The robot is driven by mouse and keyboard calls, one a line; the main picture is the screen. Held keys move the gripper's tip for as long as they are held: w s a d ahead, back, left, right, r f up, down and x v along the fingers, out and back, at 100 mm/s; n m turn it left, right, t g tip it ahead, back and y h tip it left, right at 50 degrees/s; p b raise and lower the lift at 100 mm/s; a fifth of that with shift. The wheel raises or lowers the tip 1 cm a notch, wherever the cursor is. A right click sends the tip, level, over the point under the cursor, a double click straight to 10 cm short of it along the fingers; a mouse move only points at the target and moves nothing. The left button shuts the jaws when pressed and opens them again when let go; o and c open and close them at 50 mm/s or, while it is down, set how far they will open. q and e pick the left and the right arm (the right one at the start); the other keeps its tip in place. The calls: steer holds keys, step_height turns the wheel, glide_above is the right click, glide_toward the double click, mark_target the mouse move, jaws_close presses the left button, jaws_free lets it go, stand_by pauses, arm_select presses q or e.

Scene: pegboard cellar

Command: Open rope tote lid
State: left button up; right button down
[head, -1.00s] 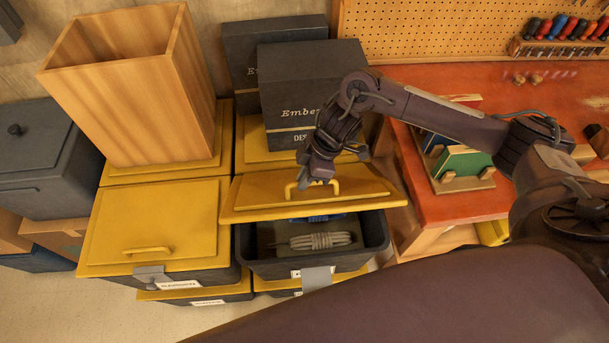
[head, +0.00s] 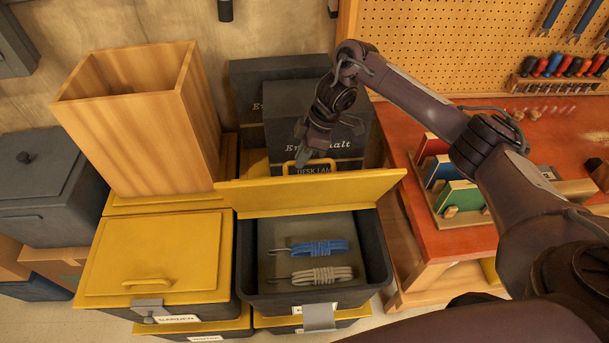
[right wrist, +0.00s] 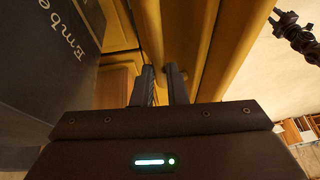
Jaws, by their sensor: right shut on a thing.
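The rope tote (head: 378,258) is a dark grey bin with its yellow lid (head: 312,194) swung up steeply at the back. Inside lie a blue rope bundle (head: 320,248) and a beige rope bundle (head: 322,275). My right gripper (head: 302,165) is behind the raised lid, shut on the yellow lid handle (head: 289,168). In the right wrist view the gripper's two dark fingers (right wrist: 165,85) close around the handle, beside the yellow lid (right wrist: 225,50). My left gripper is not in view.
A second yellow-lidded tote (head: 160,255) stands to the left, with a tall wooden box (head: 135,120) behind it. An orange workbench (head: 425,215) is to the right.

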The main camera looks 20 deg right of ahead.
steer(key=shift+w+d+f, duration=0.1)
steer(key=shift+w+d, duration=0.15)
steer(key=shift+w, duration=0.4)
steer(key=shift+w+d+f, duration=0.1)
steer(key=shift+w+d, duration=0.15)
steer(key=shift+w, duration=0.4)
steer(key=c, duration=1.7)
jaws_free()
steer(key=shift+f, duration=0.1)
steer(key=shift+o, duration=1.2)
steer(key=shift+w, duration=0.4)
steer(key=p+v, duration=0.1)
steer(key=v, duration=0.6)
steer(key=shift+r, duration=0.4)
steer(key=shift+d, duration=0.15)
steer(key=shift+c, duration=0.2)
